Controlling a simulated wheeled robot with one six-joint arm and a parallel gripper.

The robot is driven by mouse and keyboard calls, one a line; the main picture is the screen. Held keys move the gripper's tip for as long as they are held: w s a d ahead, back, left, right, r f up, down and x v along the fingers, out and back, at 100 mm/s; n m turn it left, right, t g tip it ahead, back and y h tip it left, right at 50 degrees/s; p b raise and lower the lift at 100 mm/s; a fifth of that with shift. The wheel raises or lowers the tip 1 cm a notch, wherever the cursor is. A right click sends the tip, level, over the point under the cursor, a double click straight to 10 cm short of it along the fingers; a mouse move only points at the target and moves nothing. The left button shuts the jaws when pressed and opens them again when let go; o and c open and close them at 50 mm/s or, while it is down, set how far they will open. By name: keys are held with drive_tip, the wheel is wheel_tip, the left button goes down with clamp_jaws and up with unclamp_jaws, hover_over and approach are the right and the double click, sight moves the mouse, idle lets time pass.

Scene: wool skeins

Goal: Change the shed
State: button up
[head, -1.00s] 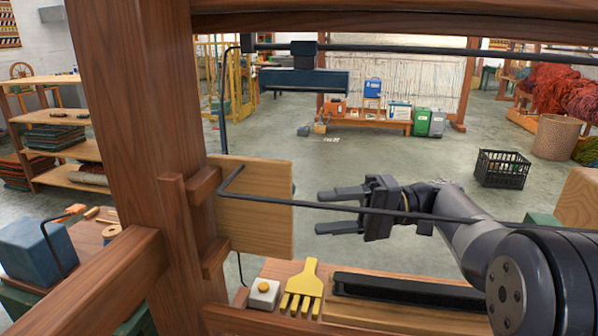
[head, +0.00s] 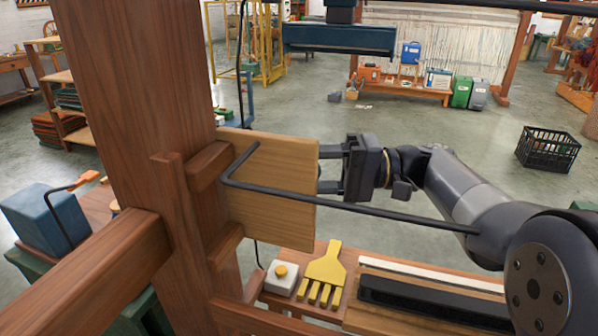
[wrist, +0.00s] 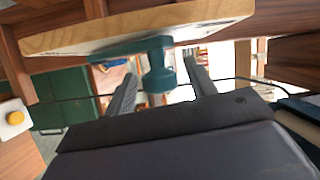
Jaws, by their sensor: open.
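A wooden panel (head: 270,188) is fixed to the right side of the thick brown loom post (head: 135,100). In the wrist view, the panel (wrist: 140,31) runs across the top, and a teal knob (wrist: 158,76) sticks out from its face. The knob is hidden behind the panel in the head view. My gripper (head: 324,170) is open at the panel's right edge, its fingertips partly hidden behind the panel. In the wrist view, my two fingers (wrist: 161,82) stand on either side of the knob. I cannot tell whether they touch it.
A black bent rod (head: 350,207) crosses in front of the panel and my arm. Below lie a yellow comb (head: 324,270), a white box with a yellow button (head: 281,277) and a long black tray (head: 425,300). A blue bar (head: 340,39) hangs above.

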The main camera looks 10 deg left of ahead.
drive_tip(key=shift+x, duration=1)
clamp_jaws()
